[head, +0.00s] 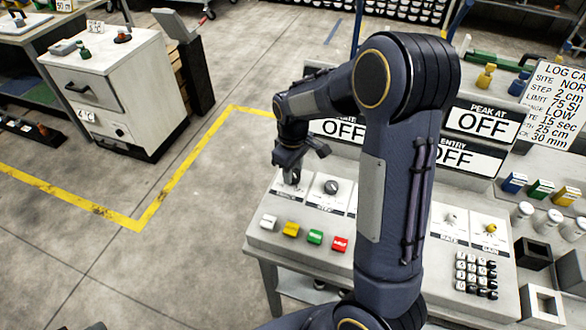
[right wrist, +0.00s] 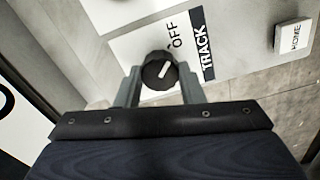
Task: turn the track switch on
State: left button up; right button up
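The track switch is a black round knob with a white pointer line (right wrist: 158,71) on a pale panel in the right wrist view. Its pointer slants toward the printed OFF, beside the black TRACK label (right wrist: 205,52). In the head view the knob (head: 292,177) shows at the console's left end, just below my right gripper (head: 298,155). That gripper is open. In the right wrist view its fingers (right wrist: 160,88) stand on either side of the knob, with small gaps visible; contact cannot be told. My left gripper is out of view.
The console (head: 262,238) carries another knob (head: 331,187) to the right and white, yellow, green and red buttons (head: 315,237) in front. A HOME button (right wrist: 293,36) shows in the wrist view. OFF displays (head: 482,123) stand behind. My right arm hides the console's middle.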

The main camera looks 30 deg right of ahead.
jog(key=c, duration=0.3)
jog(key=shift+c, duration=0.2)
jog(key=m, duration=0.4)
jog(key=shift+m, duration=0.3)
jog(key=m+p, duration=0.1)
jog(key=m, duration=0.3)
jog(key=shift+r, duration=0.1)
jog(key=m+p, duration=0.1)
jog(key=m, duration=0.4)
jog(key=shift+m+p, duration=0.6)
jog(key=shift+m, duration=1.5)
